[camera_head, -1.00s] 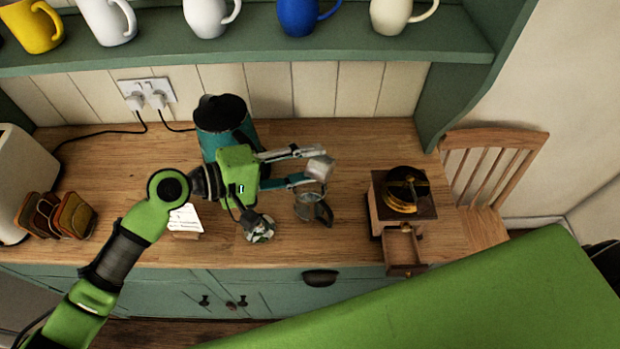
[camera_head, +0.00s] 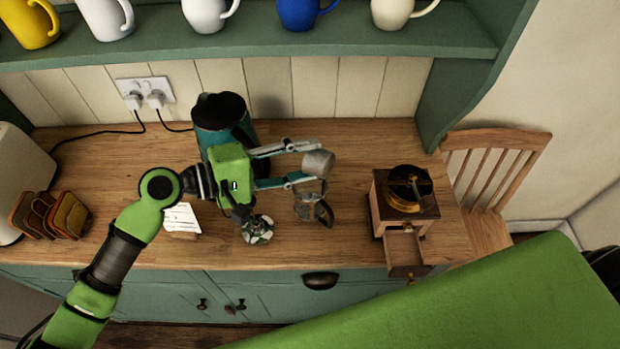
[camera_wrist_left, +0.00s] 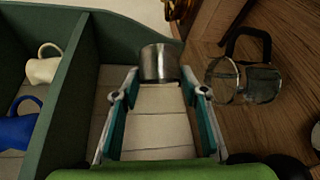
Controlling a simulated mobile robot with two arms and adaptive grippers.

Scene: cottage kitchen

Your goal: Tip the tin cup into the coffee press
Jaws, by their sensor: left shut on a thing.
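My left gripper (camera_head: 306,165) is shut on the tin cup (camera_head: 319,164), a small plain grey metal cylinder. The cup is held tilted, nearly on its side, above the counter. In the left wrist view the tin cup (camera_wrist_left: 160,62) sits between the fingertips. The coffee press (camera_head: 311,204), a clear glass vessel with a black handle, stands on the counter just below and slightly nearer than the cup. In the left wrist view the coffee press (camera_wrist_left: 240,82) is right of the cup, apart from it. I cannot tell what is inside either. My right gripper is not in view.
A wooden coffee grinder (camera_head: 404,212) with its drawer open stands to the right. A teal kettle (camera_head: 222,115) is behind my left gripper. A small round object (camera_head: 257,230) lies left of the press. Mugs line the shelf (camera_head: 250,45) above.

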